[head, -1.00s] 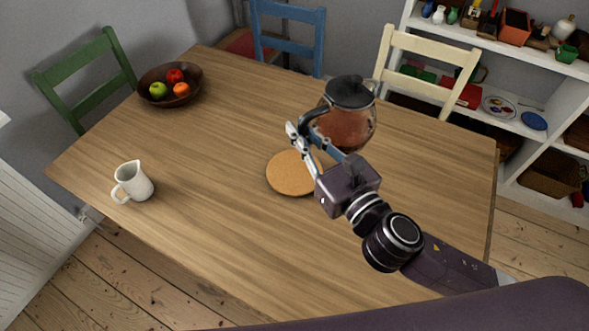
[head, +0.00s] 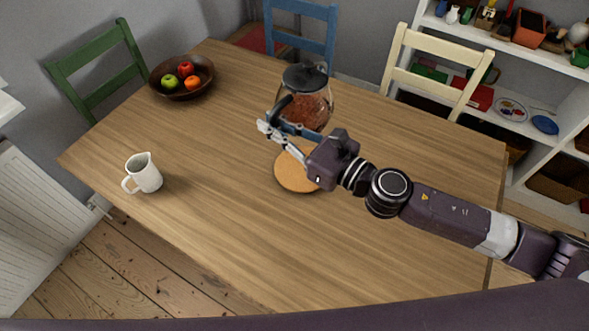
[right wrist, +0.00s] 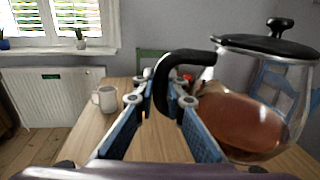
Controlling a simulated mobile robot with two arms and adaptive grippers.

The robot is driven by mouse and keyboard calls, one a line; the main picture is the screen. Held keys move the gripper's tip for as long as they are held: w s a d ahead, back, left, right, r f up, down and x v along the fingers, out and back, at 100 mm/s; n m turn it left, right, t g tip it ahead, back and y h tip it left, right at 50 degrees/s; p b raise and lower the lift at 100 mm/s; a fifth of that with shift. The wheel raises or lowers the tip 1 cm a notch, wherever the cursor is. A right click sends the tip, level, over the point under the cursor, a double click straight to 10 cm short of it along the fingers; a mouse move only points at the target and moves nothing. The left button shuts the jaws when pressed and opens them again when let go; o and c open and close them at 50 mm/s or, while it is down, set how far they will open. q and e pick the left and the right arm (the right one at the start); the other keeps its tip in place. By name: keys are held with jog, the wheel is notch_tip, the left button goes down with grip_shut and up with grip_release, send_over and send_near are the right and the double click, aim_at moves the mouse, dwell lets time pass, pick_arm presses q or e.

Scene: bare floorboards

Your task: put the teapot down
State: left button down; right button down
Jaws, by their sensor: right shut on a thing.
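The glass teapot (head: 309,105) has a black lid, a black handle and brown-red liquid inside. My right gripper (head: 276,128) is shut on its handle. In the right wrist view the teapot (right wrist: 255,115) hangs to the right of my right gripper (right wrist: 165,92), with the black handle between the fingers. The liquid surface looks slanted against the pot in that view. In the head view the teapot shows just behind a round cork mat (head: 294,174), which lies on the wooden table (head: 220,200). I cannot tell the height of the teapot's base. My left gripper is not in view.
A white jug (head: 144,173) stands at the table's left side, and a dark bowl (head: 207,84) of fruit at the back left. Green, blue and cream chairs stand around the table. The table's middle left and front are clear.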

jog(key=shift+f+b, duration=3.85)
jog(key=shift+f, duration=5.75)
jog(key=shift+f, duration=0.2)
jog(key=c, duration=2)
grip_release()
jog(key=shift+f, duration=0.1)
